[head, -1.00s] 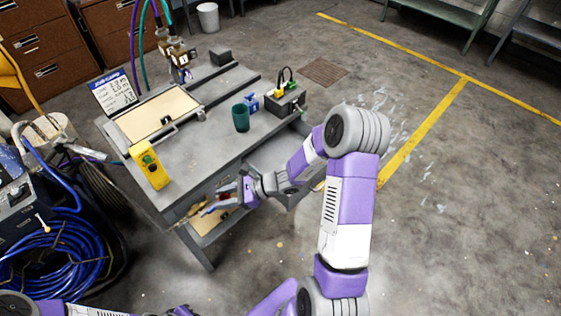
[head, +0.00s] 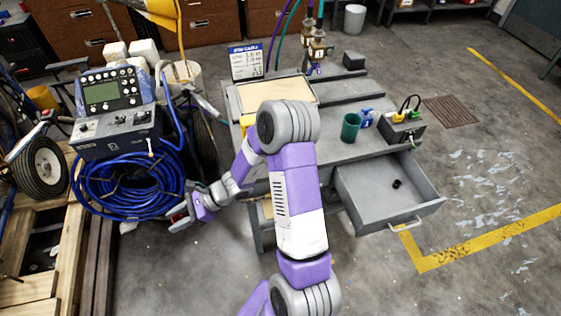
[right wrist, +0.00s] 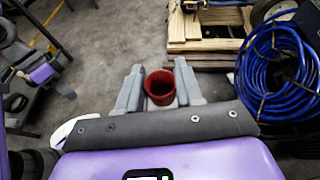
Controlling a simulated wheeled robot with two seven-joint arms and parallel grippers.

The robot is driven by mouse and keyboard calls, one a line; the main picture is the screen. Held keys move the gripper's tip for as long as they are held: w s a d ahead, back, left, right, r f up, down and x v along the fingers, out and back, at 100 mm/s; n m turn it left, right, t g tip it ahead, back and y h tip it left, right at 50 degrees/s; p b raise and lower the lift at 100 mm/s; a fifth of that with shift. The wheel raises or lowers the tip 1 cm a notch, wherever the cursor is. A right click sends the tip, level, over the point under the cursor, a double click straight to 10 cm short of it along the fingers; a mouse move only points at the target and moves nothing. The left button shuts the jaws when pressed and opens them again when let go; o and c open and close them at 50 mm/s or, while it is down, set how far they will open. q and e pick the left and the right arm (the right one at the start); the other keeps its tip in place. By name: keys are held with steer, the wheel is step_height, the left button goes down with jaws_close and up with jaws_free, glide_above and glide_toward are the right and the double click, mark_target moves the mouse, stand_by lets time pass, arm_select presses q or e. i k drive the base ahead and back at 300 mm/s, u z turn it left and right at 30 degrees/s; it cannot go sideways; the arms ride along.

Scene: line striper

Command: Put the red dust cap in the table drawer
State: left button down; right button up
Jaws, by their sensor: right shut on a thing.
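The red dust cap (right wrist: 159,88) is a small round red cup, its hollow end showing in the right wrist view. My right gripper (right wrist: 160,90) is shut on it, one grey finger on each side. In the head view, my right gripper (head: 181,215) is left of the table's front, near the blue hose coil, and hides most of the cap. The table drawer (head: 372,188) is pulled out at the table's right side, with a small black thing (head: 397,184) inside. My left gripper does not show in the head view.
The grey table (head: 345,152) carries a green cup (head: 350,127), a blue bottle (head: 366,118) and a black box (head: 402,130). A blue hose coil (head: 128,184) and wooden pallet boards (head: 20,280) are at left. Floor right of the drawer is clear.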

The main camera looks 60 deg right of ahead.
mark_target(360, 202)
steer(key=u, duration=0.4)
steer(key=k, duration=1.4)
steer(key=z, duration=1.9)
steer(key=i, duration=1)
steer(key=u, duration=0.05)
